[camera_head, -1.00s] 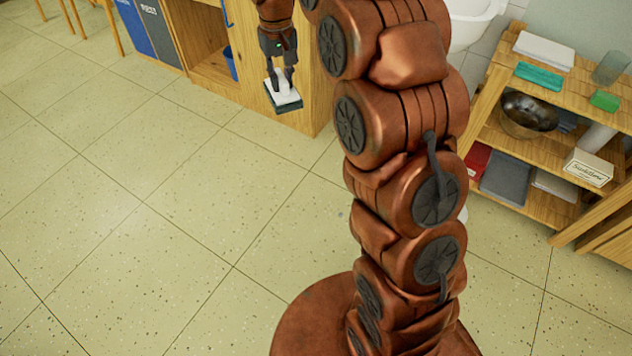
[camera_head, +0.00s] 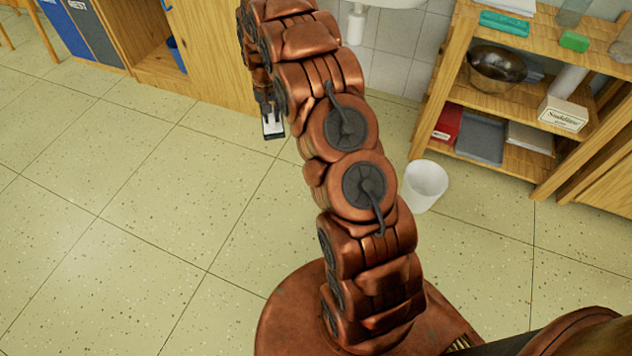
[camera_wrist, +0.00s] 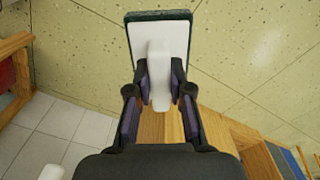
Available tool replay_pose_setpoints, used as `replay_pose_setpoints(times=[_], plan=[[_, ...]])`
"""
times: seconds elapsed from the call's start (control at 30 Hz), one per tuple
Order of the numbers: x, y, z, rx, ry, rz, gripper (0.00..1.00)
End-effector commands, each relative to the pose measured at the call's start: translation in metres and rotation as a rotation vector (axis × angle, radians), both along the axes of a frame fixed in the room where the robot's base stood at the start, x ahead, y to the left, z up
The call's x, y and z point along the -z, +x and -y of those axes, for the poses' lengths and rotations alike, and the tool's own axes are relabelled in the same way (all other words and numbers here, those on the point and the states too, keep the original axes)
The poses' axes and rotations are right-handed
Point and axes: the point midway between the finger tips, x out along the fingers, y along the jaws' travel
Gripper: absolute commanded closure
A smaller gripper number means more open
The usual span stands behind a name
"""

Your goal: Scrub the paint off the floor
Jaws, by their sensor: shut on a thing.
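My gripper (camera_wrist: 159,87) is shut on the white upright handle of a scrubber (camera_wrist: 178,40). The scrubber has a flat white back and a dark green pad edge. In the head view the gripper (camera_head: 270,108) shows small beyond my arm, with the scrubber (camera_head: 273,128) hanging below it. The scrubber appears above the floor, in front of the wooden cabinet; its exact height is hard to tell. The speckled yellow tile floor (camera_head: 130,220) fills the left and middle. I cannot make out a clear paint patch on it; my arm and base hide part of the floor.
A white bin (camera_head: 424,186) stands on the floor right of my arm. A wooden shelf (camera_head: 507,172) with a metal bowl (camera_head: 496,68) and boxes is at the right. A wooden cabinet (camera_head: 222,55) and a sink (camera_head: 385,3) are at the back. The floor at left is open.

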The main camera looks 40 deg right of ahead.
Motion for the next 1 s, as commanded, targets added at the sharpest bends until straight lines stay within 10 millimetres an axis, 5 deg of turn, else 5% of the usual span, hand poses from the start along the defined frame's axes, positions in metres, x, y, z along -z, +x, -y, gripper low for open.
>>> replay_pose_setpoints(times=[0.03, 0.1, 0.6, 0.8, 1.0], plan=[[0.032, -0.003, 0.011, 0.03, 0.001, -0.006, 1.0], [0.064, -0.006, 0.023, 0.066, 0.002, -0.008, 1.0], [0.279, -0.049, 0.098, 0.333, 0.014, -0.002, 1.0], [0.33, -0.065, 0.113, 0.403, 0.017, 0.005, 1.0], [0.347, -0.071, 0.117, 0.427, 0.019, 0.006, 1.0]])
